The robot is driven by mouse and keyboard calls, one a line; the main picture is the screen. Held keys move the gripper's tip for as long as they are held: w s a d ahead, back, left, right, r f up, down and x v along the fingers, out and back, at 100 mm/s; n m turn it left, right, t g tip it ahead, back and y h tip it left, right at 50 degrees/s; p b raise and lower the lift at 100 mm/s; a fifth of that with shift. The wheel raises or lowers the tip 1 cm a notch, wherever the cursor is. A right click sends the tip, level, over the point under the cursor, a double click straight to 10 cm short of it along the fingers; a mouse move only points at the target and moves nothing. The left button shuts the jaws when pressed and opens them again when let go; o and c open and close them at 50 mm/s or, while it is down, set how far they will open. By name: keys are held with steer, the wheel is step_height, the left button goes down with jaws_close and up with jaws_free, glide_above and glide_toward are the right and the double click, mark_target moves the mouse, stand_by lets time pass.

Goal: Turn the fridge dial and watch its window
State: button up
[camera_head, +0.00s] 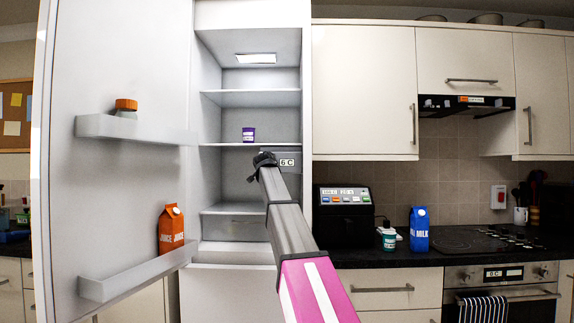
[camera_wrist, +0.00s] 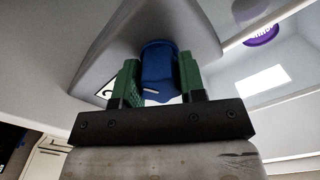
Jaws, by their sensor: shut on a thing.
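The fridge (camera_head: 208,110) stands open, with a small display window (camera_head: 287,161) on a grey unit inside that reads "6 C". My arm reaches in, and my gripper (camera_head: 264,158) is at the unit, just left of the window. In the wrist view my gripper (camera_wrist: 160,80) has its green pads on both sides of the blue dial (camera_wrist: 158,62) and is shut on it. The window (camera_wrist: 106,92) shows there only in part, behind the left finger. The dial is hidden by my gripper in the head view.
A purple tub (camera_head: 248,134) stands on the shelf just above the unit. The open fridge door (camera_head: 120,70) at left holds an orange-lidded jar (camera_head: 126,107) and a juice carton (camera_head: 171,229). The counter (camera_head: 450,262) at right carries a milk carton (camera_head: 419,230).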

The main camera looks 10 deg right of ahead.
steer(key=shift+f, duration=0.1)
steer(key=o, duration=0.5)
steer(key=v, duration=0.6)
stand_by(0.4)
steer(key=o, duration=0.3)
steer(key=shift+o, duration=0.2)
